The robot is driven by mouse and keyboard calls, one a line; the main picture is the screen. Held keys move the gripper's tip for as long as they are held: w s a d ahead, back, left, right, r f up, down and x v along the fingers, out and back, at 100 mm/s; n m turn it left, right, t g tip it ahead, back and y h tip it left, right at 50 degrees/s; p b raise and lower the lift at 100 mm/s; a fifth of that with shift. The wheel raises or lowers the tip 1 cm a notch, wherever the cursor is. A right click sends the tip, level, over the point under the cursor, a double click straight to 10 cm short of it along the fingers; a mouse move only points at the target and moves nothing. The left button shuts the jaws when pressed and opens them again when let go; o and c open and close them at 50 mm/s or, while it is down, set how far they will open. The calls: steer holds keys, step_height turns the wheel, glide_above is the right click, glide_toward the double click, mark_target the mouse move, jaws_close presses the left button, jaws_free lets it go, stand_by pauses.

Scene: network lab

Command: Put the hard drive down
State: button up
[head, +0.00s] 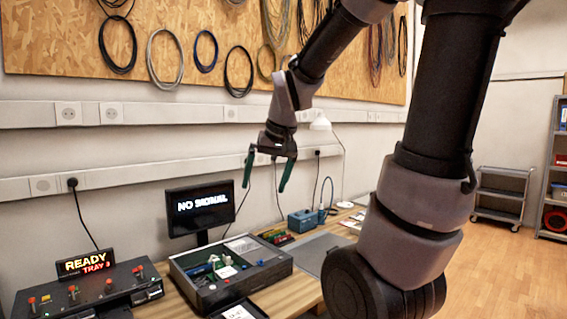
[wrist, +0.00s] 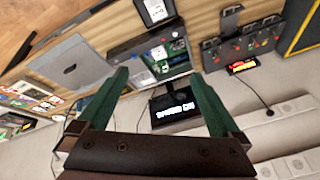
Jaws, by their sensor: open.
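My gripper (head: 267,178) is open, its two green fingers wide apart with nothing between them. It hangs high over the bench, close to the wall, above the open device case and right of the monitor; it also shows in the wrist view (wrist: 160,82). A dark, flat piece with a white label (head: 238,312) lies on the bench at the front of the open case, cut by the lower picture edge. It also shows at the top of the wrist view (wrist: 155,10). It looks like the hard drive, but I cannot be sure.
The open grey case (head: 205,304) with circuit boards stands on the wooden bench. Left of it is a control unit (head: 96,294) under a lit READY TRAY sign (head: 85,263). A monitor (head: 200,208) stands behind. A grey mat (head: 314,252) and a blue box (head: 302,220) lie right.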

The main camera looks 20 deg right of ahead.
steer(key=s+r+m+t, duration=0.2)
steer(key=s+r, duration=0.4)
steer(key=s, duration=0.4)
steer(key=shift+d+y, duration=0.25)
steer(key=shift+y, duration=0.05)
